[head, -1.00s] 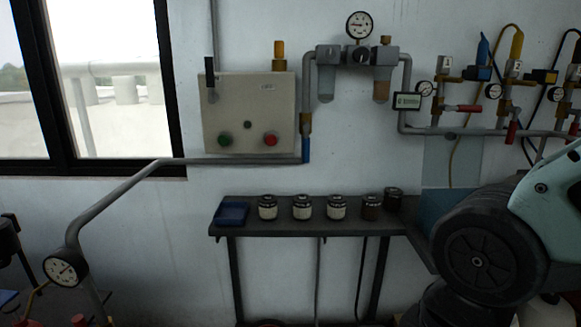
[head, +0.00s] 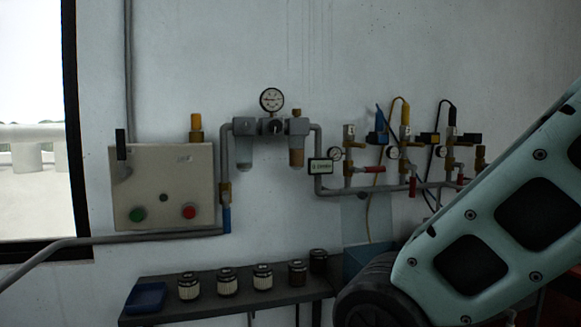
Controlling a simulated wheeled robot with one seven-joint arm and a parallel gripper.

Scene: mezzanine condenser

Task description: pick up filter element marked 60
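Several small cylindrical filter elements stand in a row on a dark narrow shelf (head: 222,303) against the wall. Three have pale bodies with dark caps: the left one (head: 189,287), the middle one (head: 227,282) and the right one (head: 263,277). To their right stand a brown one (head: 297,273) and a darker one (head: 318,262). Any number on them is too small to read, so I cannot tell which is marked 60. My arm fills the right side of the head view; my gripper is not in view.
A blue tray (head: 147,297) lies at the shelf's left end. Above are a control box (head: 164,187) with green and red buttons, a filter-regulator unit (head: 270,130) with gauge, and pipes with valves (head: 405,150). A grey pipe (head: 100,241) runs at left.

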